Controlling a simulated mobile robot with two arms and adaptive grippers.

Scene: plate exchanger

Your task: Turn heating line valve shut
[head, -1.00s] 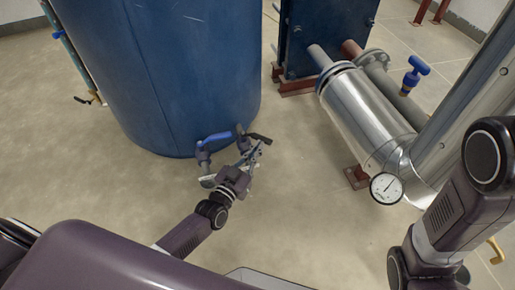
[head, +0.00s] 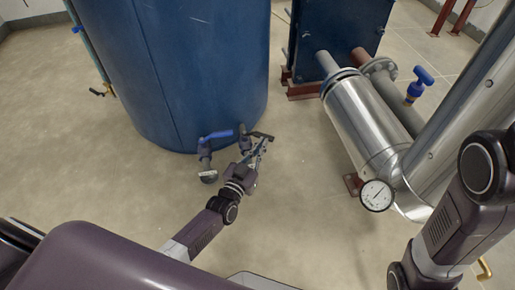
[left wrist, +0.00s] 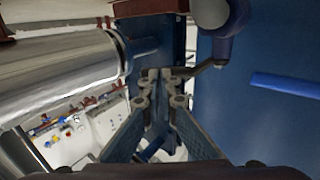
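Two valves stand at the foot of the blue tank, one with a blue lever (head: 218,136) and one with a black lever (head: 260,135). My left gripper (head: 264,142) is at the free end of the black lever. In the left wrist view its fingertips (left wrist: 165,73) are close together, and the dark lever (left wrist: 207,65) reaches them from the right. I cannot tell whether the lever's end is between them. The blue lever (left wrist: 286,84) also shows at the right there. My right gripper is out of view. No label names the heating line valve.
The blue tank (head: 180,70) rises behind the valves. A silver insulated pipe (head: 365,125) with a round gauge (head: 377,195) stands to the right, beside another blue-handled valve (head: 420,82). The floor (head: 310,205) between gripper and pipe is clear.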

